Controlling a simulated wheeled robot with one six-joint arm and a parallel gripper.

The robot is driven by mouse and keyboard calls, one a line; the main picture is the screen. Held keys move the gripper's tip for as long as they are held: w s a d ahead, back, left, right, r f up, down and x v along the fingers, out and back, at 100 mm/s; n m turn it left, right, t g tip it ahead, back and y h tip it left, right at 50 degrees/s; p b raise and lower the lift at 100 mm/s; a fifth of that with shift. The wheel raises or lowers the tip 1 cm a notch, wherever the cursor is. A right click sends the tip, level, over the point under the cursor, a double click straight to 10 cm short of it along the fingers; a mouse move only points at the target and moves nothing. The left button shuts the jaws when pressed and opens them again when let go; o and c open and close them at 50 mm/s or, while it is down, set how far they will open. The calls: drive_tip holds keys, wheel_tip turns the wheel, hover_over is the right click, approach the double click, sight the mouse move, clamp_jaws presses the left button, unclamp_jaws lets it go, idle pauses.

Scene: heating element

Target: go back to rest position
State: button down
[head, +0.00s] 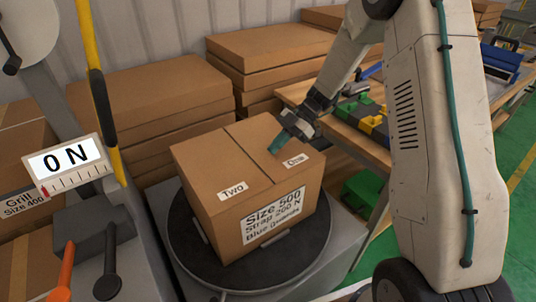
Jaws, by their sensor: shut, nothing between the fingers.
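My gripper (279,143) is shut and empty. It is over the right part of the top of a cardboard box (215,168), close to the label "One". I cannot tell whether the fingertips touch the box. The box is closed, with a seam across its top and a label "Two" on the left. A front label reads "Size 500" with more lines under it. The box stands on a round dark turntable (310,250). My arm reaches in from the upper right.
Stacked cardboard boxes (265,50) fill the back. A wooden bench (350,140) with coloured bins is behind my arm. Green floor (500,170) shows at the right.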

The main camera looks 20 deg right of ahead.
drive_tip(key=v, duration=0.2)
drive_tip(key=shift+w+d+r, duration=0.1)
drive_tip(key=shift+d+r, duration=0.05)
drive_tip(key=shift+d, duration=0.05)
drive_tip(key=shift+d+m, duration=0.1)
drive_tip(key=shift+m, duration=1)
drive_tip(key=s+m, duration=0.1)
drive_tip(key=s+f+m, duration=0.1)
drive_tip(key=m, duration=0.1)
drive_tip(key=s+m+g+h, duration=0.1)
drive_tip(key=shift+s+d+f, duration=0.15)
drive_tip(key=shift+d+f, duration=0.05)
drive_tip(key=shift+d, duration=0.1)
drive_tip(key=s+r+m+t+h, duration=0.1)
drive_tip(key=s+r+m+h, duration=0.2)
drive_tip(key=s, duration=0.7)
drive_tip(key=s+d+r+m+t+h, duration=0.1)
drive_tip(key=s+r+m+t+h, duration=0.1)
drive_tip(key=s+r+m, duration=0.5)
drive_tip(key=s+r+m+t+h, duration=0.2)
drive_tip(key=s+r+m+h, duration=0.2)
drive_tip(key=s+r, duration=0.5)
drive_tip(key=shift+s+d+m+h, duration=0.25)
drive_tip(key=shift+s+m+h, duration=0.2)
drive_tip(key=shift+s, duration=1.5)
drive_tip(key=shift+r, duration=0.15)
